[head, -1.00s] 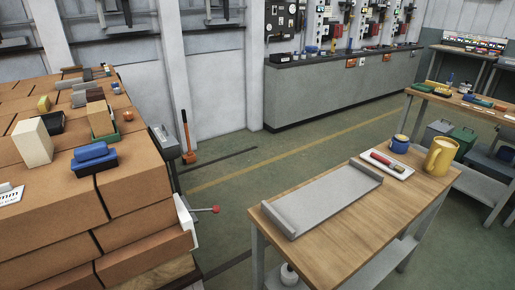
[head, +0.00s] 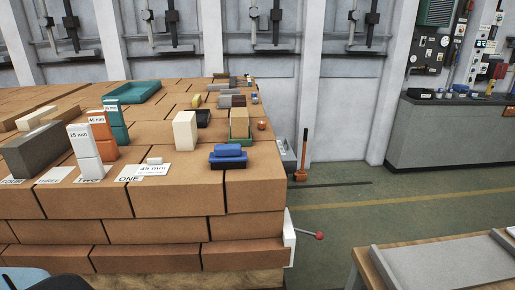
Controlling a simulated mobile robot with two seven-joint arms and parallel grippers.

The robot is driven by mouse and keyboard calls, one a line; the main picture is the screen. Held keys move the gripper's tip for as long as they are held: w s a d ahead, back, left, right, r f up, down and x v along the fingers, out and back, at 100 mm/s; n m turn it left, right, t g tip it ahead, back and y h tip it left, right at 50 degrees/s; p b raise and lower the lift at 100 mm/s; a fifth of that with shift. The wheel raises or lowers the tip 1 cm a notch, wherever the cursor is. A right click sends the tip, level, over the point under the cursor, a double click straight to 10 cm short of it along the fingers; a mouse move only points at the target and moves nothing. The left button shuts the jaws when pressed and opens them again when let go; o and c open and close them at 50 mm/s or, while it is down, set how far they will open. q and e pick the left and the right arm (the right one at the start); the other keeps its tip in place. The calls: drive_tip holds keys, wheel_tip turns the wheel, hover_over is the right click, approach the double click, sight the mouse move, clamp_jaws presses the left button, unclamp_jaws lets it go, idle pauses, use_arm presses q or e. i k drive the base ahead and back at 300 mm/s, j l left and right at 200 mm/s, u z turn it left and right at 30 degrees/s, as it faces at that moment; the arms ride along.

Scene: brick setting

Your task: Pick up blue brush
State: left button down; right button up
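A blue, rounded block-like thing (head: 228,150), which may be the blue brush, lies on a dark blue tray-like base (head: 228,164). Both sit near the front right edge of the brick stack's top in the head view. I cannot make out any bristles.
The brick stack (head: 150,230) carries cream blocks (head: 185,131), a green tray (head: 133,92), a grey block (head: 36,148) and number cards. A red-knobbed lever (head: 319,236) juts out at its right side. A wooden table with a grey tray (head: 440,262) stands at lower right. Floor shows between them.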

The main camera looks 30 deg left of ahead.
sight(224, 156)
drive_tip(key=u, duration=1.9)
drive_tip(key=i, duration=0.7)
drive_tip(key=z, duration=1.15)
